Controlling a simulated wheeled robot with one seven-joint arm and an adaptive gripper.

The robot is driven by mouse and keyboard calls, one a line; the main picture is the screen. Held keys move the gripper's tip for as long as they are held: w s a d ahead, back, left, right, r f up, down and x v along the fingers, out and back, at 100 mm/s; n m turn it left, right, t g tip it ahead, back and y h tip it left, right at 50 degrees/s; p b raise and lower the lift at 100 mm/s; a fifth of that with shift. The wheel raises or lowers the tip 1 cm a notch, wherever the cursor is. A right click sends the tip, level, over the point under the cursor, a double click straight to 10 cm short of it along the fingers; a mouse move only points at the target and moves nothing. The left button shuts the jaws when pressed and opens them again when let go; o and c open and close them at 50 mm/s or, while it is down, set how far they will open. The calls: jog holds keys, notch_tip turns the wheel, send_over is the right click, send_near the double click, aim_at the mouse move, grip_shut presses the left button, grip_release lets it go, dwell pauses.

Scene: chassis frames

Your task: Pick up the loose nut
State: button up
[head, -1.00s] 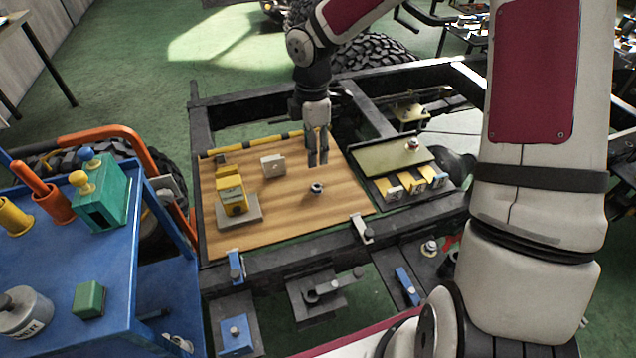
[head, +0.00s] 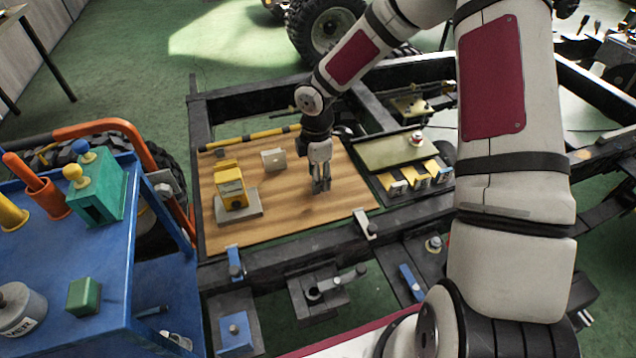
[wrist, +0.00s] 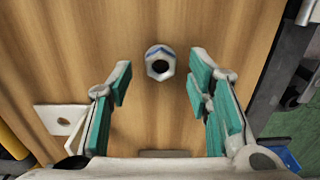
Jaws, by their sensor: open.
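The loose nut (wrist: 160,63) lies on the wooden board (wrist: 160,18) in the wrist view. It is a pale metal hex nut with a dark hole and a bluish edge. My gripper (wrist: 161,85) is open, its teal-padded fingers on either side of the picture, with the nut centred between them and slightly beyond the tips. In the head view my gripper (head: 321,190) points down just over the board (head: 290,215) and hides the nut there. I cannot tell the exact height left between fingertips and board.
A yellow block device (head: 231,188) on a grey base and a small pale block (head: 273,159) stand left of my gripper. An olive plate (head: 395,150) with yellow-topped blocks lies to the right. A blue cart (head: 60,250) stands at left. The board's front area is clear.

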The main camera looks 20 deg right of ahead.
jog(key=shift+f, duration=0.4)
grip_shut()
